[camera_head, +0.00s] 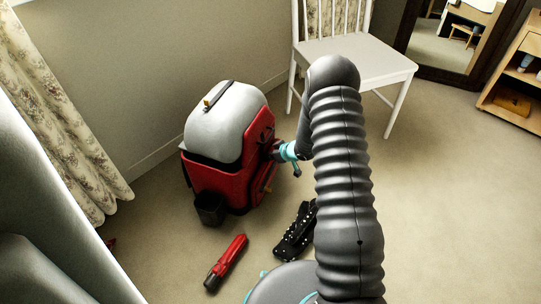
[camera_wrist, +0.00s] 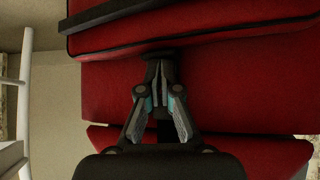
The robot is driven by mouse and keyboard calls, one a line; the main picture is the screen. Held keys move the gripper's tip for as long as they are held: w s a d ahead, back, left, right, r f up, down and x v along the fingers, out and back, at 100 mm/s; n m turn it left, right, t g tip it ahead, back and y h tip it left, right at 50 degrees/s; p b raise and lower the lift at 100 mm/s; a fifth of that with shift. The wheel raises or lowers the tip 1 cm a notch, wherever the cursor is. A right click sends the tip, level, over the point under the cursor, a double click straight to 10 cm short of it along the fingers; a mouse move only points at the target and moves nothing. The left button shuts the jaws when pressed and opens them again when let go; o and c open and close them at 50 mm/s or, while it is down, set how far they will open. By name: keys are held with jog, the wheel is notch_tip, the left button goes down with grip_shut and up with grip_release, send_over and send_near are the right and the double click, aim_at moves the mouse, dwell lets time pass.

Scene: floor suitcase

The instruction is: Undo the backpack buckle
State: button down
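The backpack (camera_head: 225,185) stands upright on the floor, red with a pale grey top. Its red front fills much of the wrist view (camera_wrist: 240,85). My gripper (camera_head: 276,152) is at the backpack's right-hand side in the head view. In the wrist view its fingertips (camera_wrist: 160,70) are close together at the lower edge of the upper red flap, around a small dark piece that seems to be the buckle. The buckle is mostly hidden by the fingers. A dark strap (camera_wrist: 163,132) shows below, between the finger linkages.
A red flashlight (camera_head: 226,262) and a black studded item (camera_head: 296,232) lie on the floor in front of the backpack. A white chair (camera_head: 355,62) stands behind my arm. A wooden shelf (camera_head: 515,75) and a mirror (camera_head: 455,35) are at the right. Floor at the right is clear.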

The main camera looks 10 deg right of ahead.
jog(key=shift+s+r+p, duration=0.15)
jog(key=shift+r+p, duration=0.05)
jog(key=shift+p, duration=0.2)
jog(key=r+p+v, duration=0.1)
jog(key=v, duration=0.5)
jog(key=w+a+p+v, duration=0.1)
jog(key=p+v, duration=0.1)
jog(key=v, duration=0.4)
jog(key=shift+w+r, duration=0.15)
jog(key=shift+r, duration=0.35)
jog(key=shift+d, duration=0.15)
